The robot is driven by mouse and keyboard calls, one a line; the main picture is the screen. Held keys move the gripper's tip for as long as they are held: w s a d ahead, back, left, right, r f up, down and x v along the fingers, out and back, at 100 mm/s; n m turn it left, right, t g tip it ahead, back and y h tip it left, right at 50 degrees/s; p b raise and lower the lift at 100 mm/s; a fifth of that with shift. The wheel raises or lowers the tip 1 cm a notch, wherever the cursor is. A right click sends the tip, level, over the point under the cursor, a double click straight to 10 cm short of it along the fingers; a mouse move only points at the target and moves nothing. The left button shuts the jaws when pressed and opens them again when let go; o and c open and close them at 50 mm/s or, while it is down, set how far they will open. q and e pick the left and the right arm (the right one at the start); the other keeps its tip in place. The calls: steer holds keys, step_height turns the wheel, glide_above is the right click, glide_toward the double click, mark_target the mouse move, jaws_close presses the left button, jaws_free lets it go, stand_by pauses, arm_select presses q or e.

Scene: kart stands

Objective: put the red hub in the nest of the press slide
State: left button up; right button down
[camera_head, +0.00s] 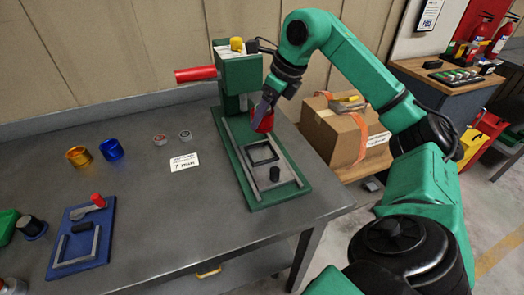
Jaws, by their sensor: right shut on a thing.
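The red hub (265,122) is in my right gripper (266,110), which is shut on it. The hub is partly hidden by the gripper. The gripper holds it in front of the green press (240,80), over the far part of the slide rails. The press slide (262,156) is a dark square frame with an open middle, lying between rails on the green base (290,188). A black knob (274,174) stands at the slide's near end. The hub appears beyond the frame; I cannot tell its exact height. My left gripper is not in view.
On the grey table (140,200) stand a gold ring (79,156), a blue ring (111,149), two small bearings and a white card (184,161). A blue fixture (80,240) lies at the front left. The press's red handle (196,74) sticks out left. A cardboard box (340,135) stands behind right.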

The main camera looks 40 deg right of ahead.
steer(key=f+b, duration=0.2)
steer(key=f, duration=0.7)
steer(key=shift+w+f, duration=0.15)
steer(key=shift+w, duration=0.05)
steer(key=shift+f+b, duration=0.3)
steer(key=shift+f, duration=0.1)
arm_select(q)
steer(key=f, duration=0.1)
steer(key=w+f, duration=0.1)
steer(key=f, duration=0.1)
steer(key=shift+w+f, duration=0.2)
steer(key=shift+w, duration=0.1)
arm_select(e)
steer(key=shift+w, duration=0.15)
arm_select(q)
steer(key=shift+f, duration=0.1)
arm_select(e)
steer(key=shift+f, duration=0.2)
steer(key=shift+c, duration=1.3)
jaws_free()
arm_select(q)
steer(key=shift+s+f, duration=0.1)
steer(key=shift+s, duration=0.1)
